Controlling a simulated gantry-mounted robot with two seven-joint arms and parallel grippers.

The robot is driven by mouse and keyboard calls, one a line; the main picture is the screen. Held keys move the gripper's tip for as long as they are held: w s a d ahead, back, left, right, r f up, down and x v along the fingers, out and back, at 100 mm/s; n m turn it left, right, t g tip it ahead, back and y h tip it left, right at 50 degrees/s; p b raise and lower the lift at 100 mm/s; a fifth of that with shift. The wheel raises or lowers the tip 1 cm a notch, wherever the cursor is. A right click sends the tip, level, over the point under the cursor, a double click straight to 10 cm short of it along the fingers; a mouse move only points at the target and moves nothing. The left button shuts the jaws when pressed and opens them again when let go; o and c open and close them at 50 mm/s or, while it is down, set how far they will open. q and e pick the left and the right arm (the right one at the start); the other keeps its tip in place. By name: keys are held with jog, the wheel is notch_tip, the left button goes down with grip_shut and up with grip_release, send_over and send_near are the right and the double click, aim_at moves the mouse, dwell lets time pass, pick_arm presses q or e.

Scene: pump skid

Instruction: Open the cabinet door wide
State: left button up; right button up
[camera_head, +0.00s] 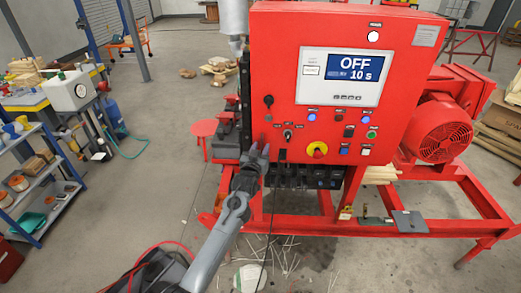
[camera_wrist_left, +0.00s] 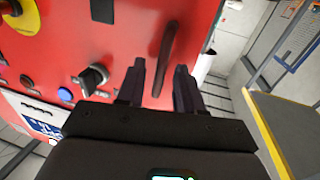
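The red control cabinet (camera_head: 275,60) stands in the middle of the head view, and its front door looks shut. In the left wrist view the door face (camera_wrist_left: 70,40) fills the upper left. A dark reddish bar handle (camera_wrist_left: 166,52) stands out near the door's free-looking edge. My left gripper (camera_head: 259,150) is at the lower left of the door front. In the left wrist view its fingers (camera_wrist_left: 160,72) are spread, with the handle between or just beyond their tips and gaps showing beside it. Contact cannot be told. My right gripper is not in view.
The door carries a display (camera_head: 341,77) reading OFF 10 s, a red emergency knob (camera_head: 317,150) and a black selector (camera_wrist_left: 93,78) beside my fingers. A red motor (camera_head: 440,130) sits at the right. Open floor (camera_head: 175,190) lies left of the cabinet; a blue shelf (camera_head: 40,190) stands farther left.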

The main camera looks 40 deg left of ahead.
pick_arm(q)
grip_shut()
dwell(1.4)
